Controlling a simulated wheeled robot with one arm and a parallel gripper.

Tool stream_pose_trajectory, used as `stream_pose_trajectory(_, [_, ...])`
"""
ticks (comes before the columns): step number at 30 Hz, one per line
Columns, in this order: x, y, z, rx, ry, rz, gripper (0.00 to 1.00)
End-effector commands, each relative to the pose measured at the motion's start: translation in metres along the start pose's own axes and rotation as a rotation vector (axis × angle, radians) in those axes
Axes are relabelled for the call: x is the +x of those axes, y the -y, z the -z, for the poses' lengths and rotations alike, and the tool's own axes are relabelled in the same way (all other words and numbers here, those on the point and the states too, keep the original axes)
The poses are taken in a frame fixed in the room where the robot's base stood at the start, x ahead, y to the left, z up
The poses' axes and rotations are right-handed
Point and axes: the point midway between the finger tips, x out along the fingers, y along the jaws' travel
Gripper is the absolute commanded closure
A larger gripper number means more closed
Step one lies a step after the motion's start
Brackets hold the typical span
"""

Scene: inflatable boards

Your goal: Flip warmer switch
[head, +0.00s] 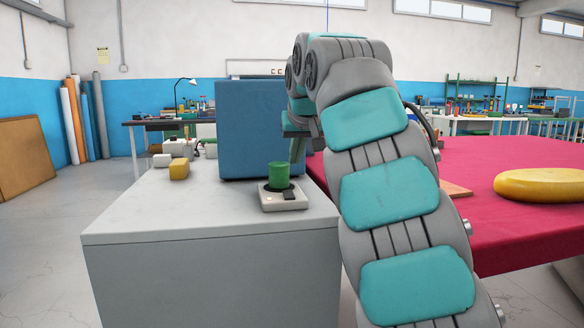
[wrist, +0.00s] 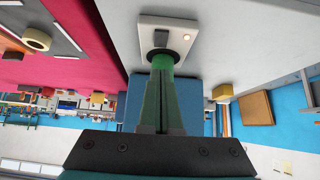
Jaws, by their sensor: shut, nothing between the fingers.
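The warmer (head: 270,204) is a small off-white unit near the right edge of the grey cabinet top. A green cup (head: 279,177) stands upright on it. A dark switch (head: 289,195) sits on its top, in front of the cup. In the wrist view the warmer (wrist: 205,32) is at the top, with the dark switch (wrist: 160,38) and a small pale dot beside it. My gripper (head: 296,157) points down by the cup, its tips partly hidden. In the wrist view my gripper (wrist: 160,85) is shut and empty, covering much of the cup (wrist: 160,68). I cannot tell whether it touches the cup.
A tall blue box (head: 245,125) stands behind the warmer. A yellow block (head: 179,169) and several pale blocks lie at the cabinet's left. A red table (head: 500,215) with a yellow round board (head: 545,184) adjoins on the right. The cabinet top's front left is clear.

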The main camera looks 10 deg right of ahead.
Motion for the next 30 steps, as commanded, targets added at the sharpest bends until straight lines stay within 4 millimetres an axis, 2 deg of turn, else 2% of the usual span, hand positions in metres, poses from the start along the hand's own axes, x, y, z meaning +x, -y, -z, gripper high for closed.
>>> stream_pose_trajectory(3, [-0.017, 0.001, -0.004, -0.001, 0.001, 0.001, 1.00])
stream_pose_trajectory(7, [-0.028, 0.001, -0.006, -0.001, 0.001, 0.000, 1.00])
stream_pose_trajectory(22, [-0.032, -0.001, -0.010, 0.008, 0.008, -0.002, 1.00])
stream_pose_trajectory(26, [-0.029, -0.007, -0.026, 0.046, 0.043, -0.009, 1.00])
stream_pose_trajectory(30, [-0.025, -0.017, -0.060, 0.106, 0.104, -0.022, 1.00])
